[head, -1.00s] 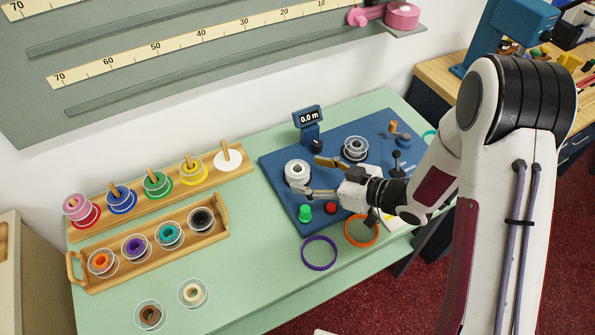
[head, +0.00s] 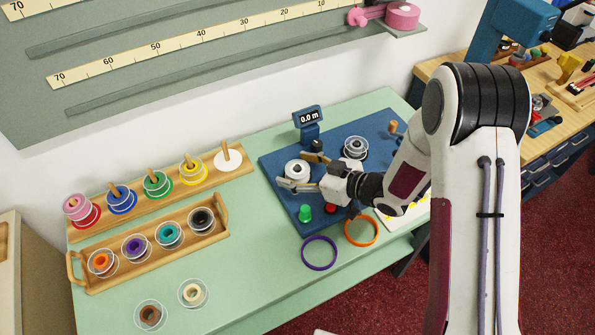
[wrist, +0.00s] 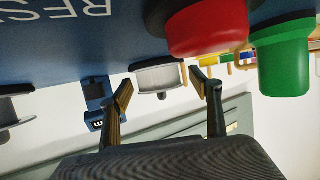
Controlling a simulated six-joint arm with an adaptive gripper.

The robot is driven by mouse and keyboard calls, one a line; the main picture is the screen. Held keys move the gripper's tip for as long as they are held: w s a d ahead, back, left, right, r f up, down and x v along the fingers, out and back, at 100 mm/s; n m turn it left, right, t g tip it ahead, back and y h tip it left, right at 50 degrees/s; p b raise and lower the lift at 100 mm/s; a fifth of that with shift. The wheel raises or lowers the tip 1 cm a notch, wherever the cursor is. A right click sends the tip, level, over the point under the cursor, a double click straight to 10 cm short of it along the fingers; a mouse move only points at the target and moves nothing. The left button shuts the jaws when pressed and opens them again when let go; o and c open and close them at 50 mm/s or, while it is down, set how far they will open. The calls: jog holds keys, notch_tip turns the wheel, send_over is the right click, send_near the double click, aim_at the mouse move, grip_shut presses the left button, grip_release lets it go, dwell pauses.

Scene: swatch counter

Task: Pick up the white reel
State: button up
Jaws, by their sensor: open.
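The white reel (head: 297,171) sits on the blue machine board, at its left side. It also shows in the wrist view (wrist: 158,77), upside down, between and beyond the two fingers. My gripper (head: 296,170) is open, with its fingers pointing left at the reel. In the wrist view my gripper's fingertips (wrist: 160,84) stand apart on either side of the reel. In the head view one finger is on the near side of the reel and the other on its far side. I cannot tell whether either finger touches it.
The blue board (head: 281,187) carries a second reel (head: 355,147), a display (head: 308,117), a green button (head: 305,213) and a red button (head: 330,208). Purple (head: 319,267) and orange (head: 376,240) rings lie in front. A peg rack (head: 245,168) and wooden tray (head: 224,227) stand left.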

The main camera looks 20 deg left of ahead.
jog(key=c, duration=1.2)
jog(key=shift+o, duration=0.2)
jog(key=shift+r, duration=0.2)
jog(key=shift+r, duration=4.85)
jog(key=shift+a, duration=0.1)
